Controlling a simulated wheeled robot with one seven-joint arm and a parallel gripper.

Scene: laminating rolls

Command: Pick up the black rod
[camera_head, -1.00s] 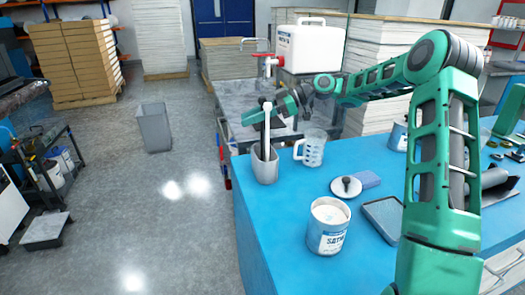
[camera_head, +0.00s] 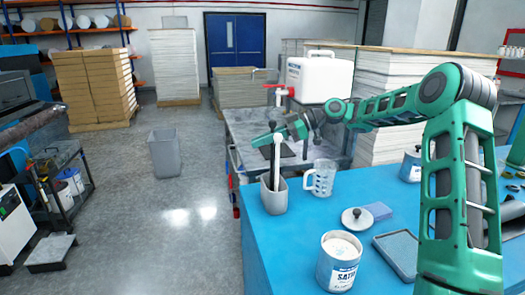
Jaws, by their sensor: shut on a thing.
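The rod's lower end is hidden in the holder. The small size of the gripper in view hides how the jaws sit on the rod.
A clear measuring jug (camera_head: 320,179) stands right of the holder. A white canister (camera_head: 320,80) stands behind. The floor at left is open around a grey bin (camera_head: 164,152).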

